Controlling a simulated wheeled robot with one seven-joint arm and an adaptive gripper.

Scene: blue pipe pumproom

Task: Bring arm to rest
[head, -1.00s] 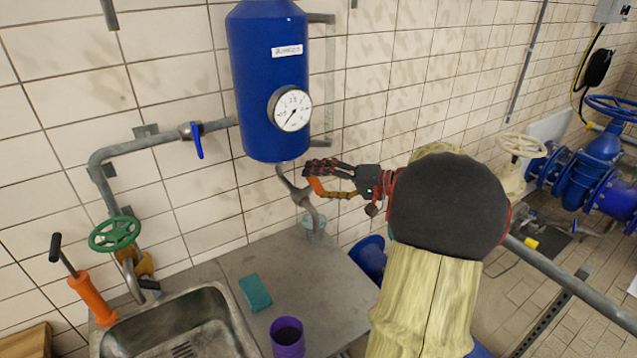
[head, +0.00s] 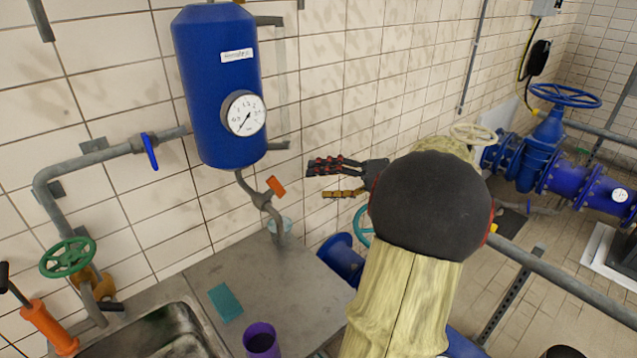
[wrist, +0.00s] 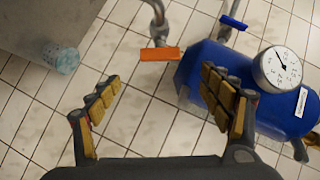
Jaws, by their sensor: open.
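My gripper (head: 330,180) is open and empty in the head view, to the right of the blue tank and its lower pipe. An orange valve handle (head: 276,187) sits on the pipe under the blue tank (head: 217,90); a gap lies between it and my fingers. In the wrist view my gripper (wrist: 170,92) shows two spread fingers with nothing between them. The orange handle (wrist: 160,54) is beyond the fingertips there, and the blue tank (wrist: 205,65) lies behind the right finger. My forearm hides part of the room behind it.
A metal counter (head: 290,300) carries a teal sponge (head: 225,302) and a purple cup (head: 261,340). A sink (head: 165,335) is at lower left. A pipe with a blue lever (head: 150,151) runs along the tiled wall. Large blue valves (head: 545,140) stand at right.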

